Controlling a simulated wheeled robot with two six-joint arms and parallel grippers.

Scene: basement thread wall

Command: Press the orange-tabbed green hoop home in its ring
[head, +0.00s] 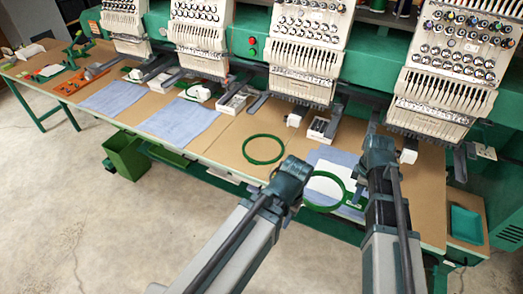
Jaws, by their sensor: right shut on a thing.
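A green hoop (323,209) shows between my two grippers, over a blue cloth (318,155) with a white sheet (325,186) showing inside it. No orange tab is visible on it. Its left and right edges are partly hidden by my grippers. My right gripper (360,187) is shut at the hoop's right side; its fingertips are small and dark. My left gripper (296,196) is at the hoop's left side, and its jaws are too hidden to read. Another green hoop (264,163) lies flat and empty on the brown table to the left. I cannot tell whether the hoop is seated in a ring.
Embroidery machine heads (310,50) hang over the back of the table (225,150). Small white trays (322,129) stand under them. More blue cloths (182,121) lie to the left. A green bin (126,155) stands on the floor. A teal tray (466,224) is at the right.

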